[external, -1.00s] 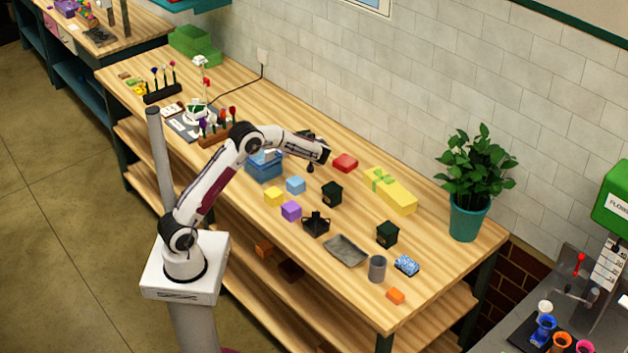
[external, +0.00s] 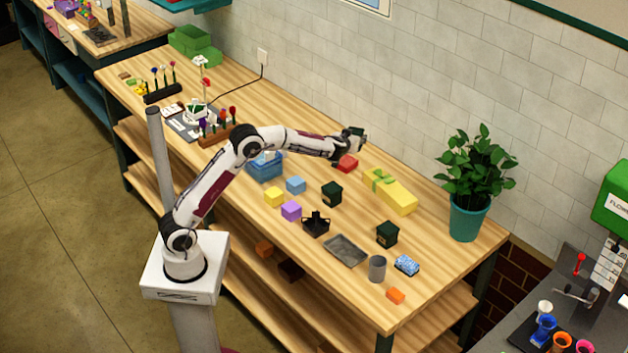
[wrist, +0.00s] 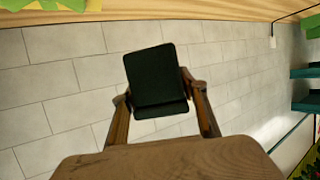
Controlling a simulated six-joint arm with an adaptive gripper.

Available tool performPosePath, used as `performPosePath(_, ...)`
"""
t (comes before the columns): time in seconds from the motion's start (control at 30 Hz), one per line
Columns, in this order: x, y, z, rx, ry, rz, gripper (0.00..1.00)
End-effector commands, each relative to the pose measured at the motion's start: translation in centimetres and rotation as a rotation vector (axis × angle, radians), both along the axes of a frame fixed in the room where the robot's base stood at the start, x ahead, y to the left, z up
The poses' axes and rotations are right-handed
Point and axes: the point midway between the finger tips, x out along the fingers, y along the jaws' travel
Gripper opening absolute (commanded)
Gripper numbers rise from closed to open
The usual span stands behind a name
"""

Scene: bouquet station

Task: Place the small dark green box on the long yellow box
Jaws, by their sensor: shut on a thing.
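The small dark green box (wrist: 157,80) is held between the two fingers of my gripper (wrist: 160,99) in the wrist view, with the pale wall behind it. In the external view my gripper (external: 352,138) is raised above the table near the back, pointing toward the wall, with the dark box (external: 359,133) at its tip. The long yellow box (external: 398,194) with a green ribbon lies on the table, to the right of and lower than my gripper, apart from it.
Two other dark green boxes, one left (external: 332,194) and one right (external: 387,234), stand nearer the front. A grey tray (external: 346,250), a grey cup (external: 377,269) and a potted plant (external: 468,215) are to the right.

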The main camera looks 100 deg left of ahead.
Motion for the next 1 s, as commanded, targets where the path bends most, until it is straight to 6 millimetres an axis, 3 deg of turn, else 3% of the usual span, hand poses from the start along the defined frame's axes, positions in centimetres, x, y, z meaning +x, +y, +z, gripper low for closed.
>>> performPosePath(0.2, 5.4, -3.2, 0.8, 0.002, 0.002, -0.214, 0.19)
performPosePath(0.4, 8.9, -6.1, 0.6, 0.002, 0.006, -0.391, 0.19)
performPosePath(0.67, 10.6, -8.0, -0.2, 0.003, 0.008, -0.498, 0.19)
performPosePath(1.0, 11.2, -8.9, -0.8, 0.004, 0.007, -0.540, 0.19)
